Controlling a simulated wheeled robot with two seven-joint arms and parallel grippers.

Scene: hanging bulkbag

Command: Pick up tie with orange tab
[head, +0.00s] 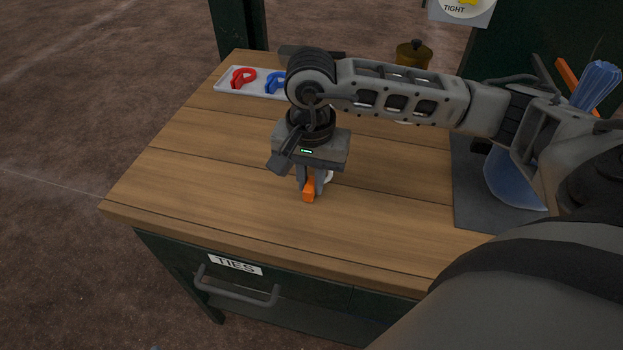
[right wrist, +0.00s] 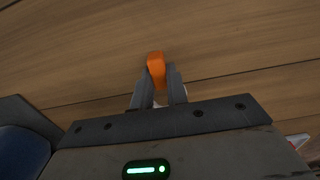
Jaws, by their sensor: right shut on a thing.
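The tie with the orange tab (head: 308,190) is at the middle of the wooden table, under my right gripper (head: 311,186). Its orange tab also shows in the right wrist view (right wrist: 155,68), between the tips of the fingers (right wrist: 157,82). My right gripper points down and is shut on the tie. A bit of white shows behind the fingers; most of the tie's loop is hidden by them. I cannot tell whether the tie touches the tabletop. My left gripper is not in view.
A pale tray (head: 228,88) at the table's back left holds a red tie (head: 243,77) and a blue tie (head: 275,83). A brass pot (head: 412,54) stands at the back. A grey mat (head: 470,190) lies at right. The front left of the wooden table (head: 200,190) is clear.

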